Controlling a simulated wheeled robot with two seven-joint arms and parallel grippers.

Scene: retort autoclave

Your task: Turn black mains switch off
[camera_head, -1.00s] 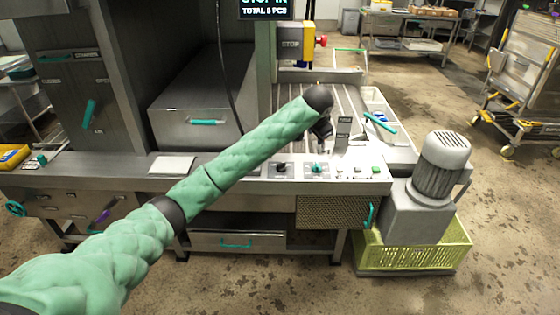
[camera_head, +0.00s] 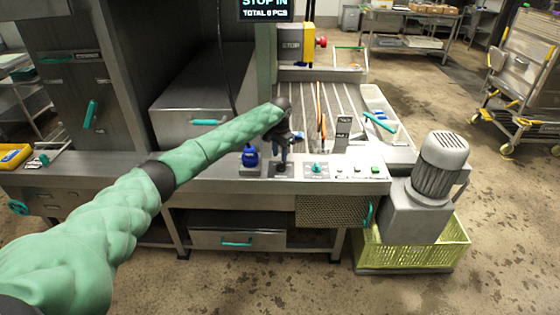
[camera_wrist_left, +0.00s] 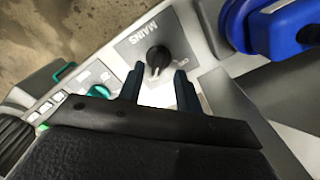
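The black mains switch (camera_wrist_left: 157,58) is a round knob with a pointer on a grey plate marked MAINS in the left wrist view. In the head view its plate (camera_head: 281,172) shows on the front panel, and the knob is largely hidden behind my gripper. My left gripper (camera_head: 283,158) points down over that plate. In the left wrist view my left gripper (camera_wrist_left: 158,76) has its two dark fingers apart, with the knob in line with the gap at their tips. I cannot tell whether they touch it. My right gripper is not in view.
A teal knob (camera_head: 317,168) and small push buttons (camera_head: 375,170) sit right of the switch. A blue device (camera_head: 250,157) stands close on its left. A motor (camera_head: 441,165) stands at the panel's right end, above a yellow-green crate (camera_head: 455,247).

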